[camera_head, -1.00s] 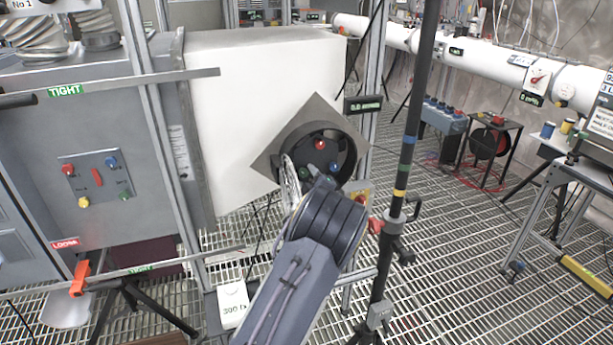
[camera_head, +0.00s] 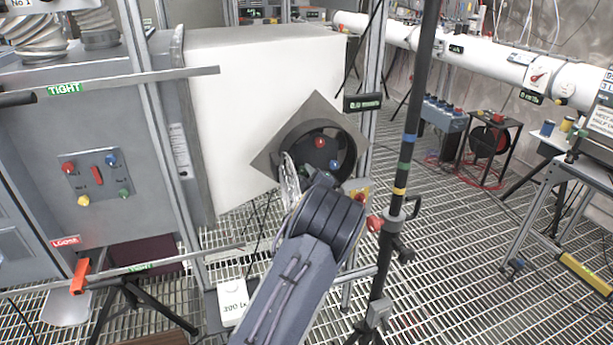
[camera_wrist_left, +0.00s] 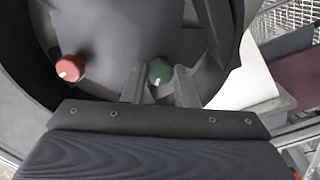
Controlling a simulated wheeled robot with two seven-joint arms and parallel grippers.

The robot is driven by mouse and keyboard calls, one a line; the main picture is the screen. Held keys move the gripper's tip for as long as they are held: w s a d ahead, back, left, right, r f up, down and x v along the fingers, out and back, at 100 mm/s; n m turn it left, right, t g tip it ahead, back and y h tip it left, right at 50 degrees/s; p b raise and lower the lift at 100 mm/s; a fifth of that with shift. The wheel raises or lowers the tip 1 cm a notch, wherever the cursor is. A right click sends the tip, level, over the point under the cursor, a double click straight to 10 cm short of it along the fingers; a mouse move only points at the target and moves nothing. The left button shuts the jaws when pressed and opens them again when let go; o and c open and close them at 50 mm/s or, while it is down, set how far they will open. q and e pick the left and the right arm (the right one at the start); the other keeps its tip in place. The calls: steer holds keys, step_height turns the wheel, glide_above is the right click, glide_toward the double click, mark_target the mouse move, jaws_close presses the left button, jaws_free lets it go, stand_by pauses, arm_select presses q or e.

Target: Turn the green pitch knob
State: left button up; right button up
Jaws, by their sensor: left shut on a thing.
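The green pitch knob (camera_wrist_left: 159,71) sits between the two fingers of my left gripper (camera_wrist_left: 160,85) in the left wrist view. The gripper is shut on it, with one finger at each side. The knob has a pale mark on its lower edge. In the head view my left gripper (camera_head: 303,178) reaches into the round black housing on a grey diamond plate (camera_head: 318,103), and my wrist hides most of the green knob. A red knob (camera_head: 320,142) and a blue knob (camera_head: 335,165) show in the same housing. The red knob also shows in the left wrist view (camera_wrist_left: 70,68). My right gripper is out of view.
A small dark display (camera_head: 363,102) is beside the housing. A black stand pole (camera_head: 408,150) with coloured bands rises just right of my arm. A grey cabinet panel (camera_head: 97,178) with coloured knobs is at the left. Open grating floor (camera_head: 455,270) lies to the right.

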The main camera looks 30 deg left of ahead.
arm_select(q)
steer(key=m, duration=0.4)
steer(key=shift+m+p, duration=0.7)
steer(key=shift+m, duration=1.5)
steer(key=shift+f, duration=0.1)
steer(key=o, duration=1)
steer(key=shift+s, duration=0.1)
